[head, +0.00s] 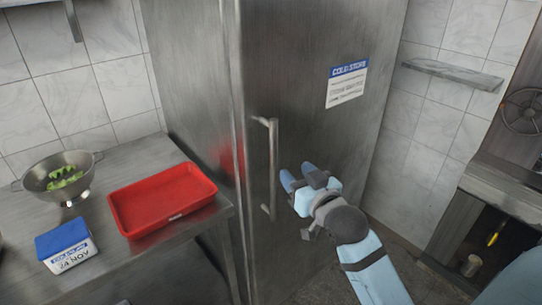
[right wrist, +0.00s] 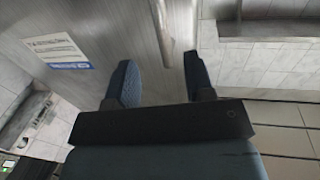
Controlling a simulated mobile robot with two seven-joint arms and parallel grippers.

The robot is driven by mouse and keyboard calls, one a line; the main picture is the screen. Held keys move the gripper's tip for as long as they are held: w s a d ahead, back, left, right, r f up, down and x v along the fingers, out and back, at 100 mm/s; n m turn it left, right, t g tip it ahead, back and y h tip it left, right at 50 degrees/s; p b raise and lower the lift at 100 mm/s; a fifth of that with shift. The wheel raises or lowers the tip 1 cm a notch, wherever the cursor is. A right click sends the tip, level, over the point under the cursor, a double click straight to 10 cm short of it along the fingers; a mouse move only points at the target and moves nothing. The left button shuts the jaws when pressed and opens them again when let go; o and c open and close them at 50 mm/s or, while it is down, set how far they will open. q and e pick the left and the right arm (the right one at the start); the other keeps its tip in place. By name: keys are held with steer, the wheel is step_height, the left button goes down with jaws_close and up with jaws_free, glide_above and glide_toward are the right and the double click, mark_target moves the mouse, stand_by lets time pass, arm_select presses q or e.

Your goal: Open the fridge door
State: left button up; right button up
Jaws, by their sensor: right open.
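The fridge (head: 300,90) is a tall brushed-steel cabinet in the middle of the head view, and its door looks shut. A vertical bar handle (head: 273,165) is on the left part of the door front. My right gripper (head: 297,174) is open and empty, just right of the handle's lower half, with its fingers pointing towards the door. In the right wrist view, the handle (right wrist: 164,32) shows beyond and between the open fingertips (right wrist: 162,72), apart from them. My left gripper is not in view.
A steel counter (head: 120,262) left of the fridge holds a red tray (head: 150,222), a colander (head: 38,183) with green food and a blue-and-white box (head: 66,246). A wall shelf (head: 453,74) and a dark stove-like unit (head: 500,200) are at the right.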

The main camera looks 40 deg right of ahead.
mark_target(276, 153)
steer(key=w, duration=0.7)
steer(key=w+d+p, duration=0.1)
steer(key=w, duration=0.3)
steer(key=shift+w+d, duration=0.1)
steer(key=shift+w, duration=0.2)
steer(key=shift+w+d, duration=0.1)
steer(key=shift+w, duration=0.6)
steer(key=shift+c, duration=0.5)
jaws_close()
